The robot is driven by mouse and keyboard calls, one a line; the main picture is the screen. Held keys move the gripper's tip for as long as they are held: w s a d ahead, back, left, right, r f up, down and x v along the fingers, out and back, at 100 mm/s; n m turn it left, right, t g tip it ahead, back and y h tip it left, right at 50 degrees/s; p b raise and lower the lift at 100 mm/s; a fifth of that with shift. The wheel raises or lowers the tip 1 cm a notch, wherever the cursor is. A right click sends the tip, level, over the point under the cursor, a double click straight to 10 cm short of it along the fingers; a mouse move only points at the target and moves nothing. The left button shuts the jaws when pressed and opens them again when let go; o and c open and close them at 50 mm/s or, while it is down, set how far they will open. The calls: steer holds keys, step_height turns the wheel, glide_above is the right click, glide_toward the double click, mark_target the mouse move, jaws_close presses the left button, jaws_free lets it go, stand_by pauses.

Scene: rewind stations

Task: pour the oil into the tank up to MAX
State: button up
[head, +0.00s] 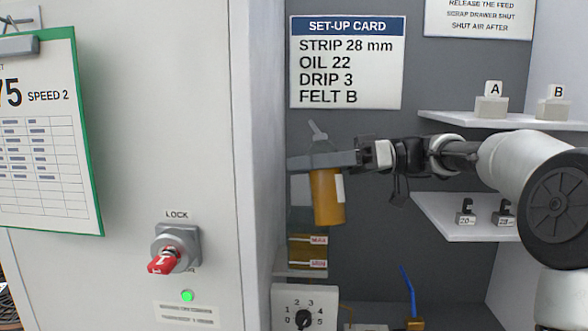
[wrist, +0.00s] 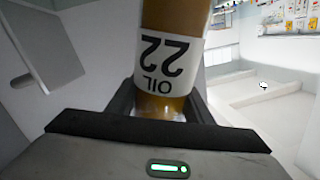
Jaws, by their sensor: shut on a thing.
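My gripper (head: 322,160) is shut on the oil bottle (head: 326,198), an amber bottle with a grey spout pointing up. The bottle is nearly upright, leaning slightly. In the wrist view the bottle (wrist: 172,105) sits between the fingers, and its white label reads OIL 22. The tank (head: 303,252) is below the bottle on a small ledge against the grey back panel, apart from it. Its front shows amber-brown, with a MAX label above a MIN label. The bottle hides part of what is above the tank, and the exact oil level is too small to tell.
A set-up card (head: 347,62) reads OIL 22. A numbered dial (head: 304,307) is under the tank. A cabinet wall with a red lock switch (head: 172,252) stands close on the left. Shelves (head: 470,215) are on the right. A blue tube (head: 408,285) rises below.

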steer(key=shift+s+d+r+p, duration=0.15)
steer(key=shift+r+p, duration=0.05)
steer(key=shift+p, duration=0.2)
steer(key=m+p, duration=0.1)
steer(key=p, duration=0.1)
steer(key=s+m+p, duration=0.1)
steer(key=p, duration=0.1)
steer(key=shift+s+d+f+m+h, duration=0.15)
steer(key=shift+d+f+m+h, duration=0.05)
steer(key=shift+f+m+h, duration=0.2)
steer(key=shift+s+d+f+m+g+p, duration=0.1)
steer(key=shift+s+f+m+g+p, duration=0.25)
steer(key=shift+p, duration=0.55)
steer(key=shift+w+r, duration=0.1)
steer(key=shift+w, duration=0.1)
